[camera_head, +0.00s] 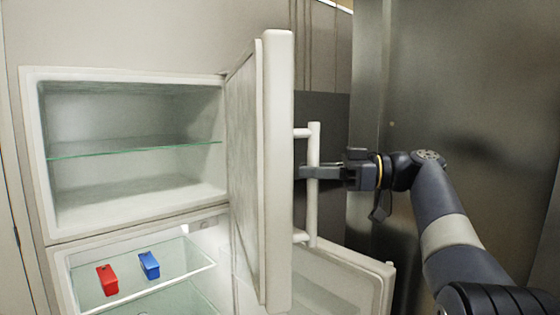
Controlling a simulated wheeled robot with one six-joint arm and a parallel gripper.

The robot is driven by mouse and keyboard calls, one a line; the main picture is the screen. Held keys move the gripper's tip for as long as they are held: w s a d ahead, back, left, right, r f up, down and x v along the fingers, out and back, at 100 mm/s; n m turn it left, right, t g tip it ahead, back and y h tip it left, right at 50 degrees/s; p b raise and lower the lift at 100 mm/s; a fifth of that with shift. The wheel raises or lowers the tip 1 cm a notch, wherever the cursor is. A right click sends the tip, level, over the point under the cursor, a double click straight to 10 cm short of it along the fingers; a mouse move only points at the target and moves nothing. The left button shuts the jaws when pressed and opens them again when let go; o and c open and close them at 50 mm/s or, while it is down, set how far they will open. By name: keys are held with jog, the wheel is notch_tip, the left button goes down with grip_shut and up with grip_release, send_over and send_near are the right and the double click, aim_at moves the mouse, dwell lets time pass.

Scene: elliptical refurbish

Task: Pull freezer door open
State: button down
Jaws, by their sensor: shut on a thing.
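The freezer door (277,170) is the upper door of a white fridge-freezer. It stands wide open, swung out toward me and seen nearly edge-on. Its white vertical bar handle (314,215) is on the right side of the door. My gripper (308,172) is shut on this handle, around its middle, coming from the right. The freezer compartment (130,195) is open to view and empty, with one glass shelf (135,147) across it.
The lower fridge door (375,268) is also open, below my gripper. A red container (107,280) and a blue container (149,265) stand on a glass shelf in the lower compartment. A large metal panel (470,90) stands behind my arm on the right.

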jog(key=w+d+p, duration=0.1)
jog(key=w+d, duration=0.1)
jog(key=d, duration=0.3)
jog(key=shift+d+r+p, duration=0.15)
jog(key=shift+d+p, duration=0.15)
jog(key=shift+d, duration=0.1)
jog(key=shift+w, duration=0.1)
jog(key=c, duration=1.3)
grip_release()
jog(key=shift+w, duration=0.1)
jog(key=shift+c, duration=0.2)
jog(key=s+d, duration=0.1)
jog(key=d, duration=0.6)
jog(key=shift+s+d+b, duration=0.15)
jog(key=shift+b, duration=0.15)
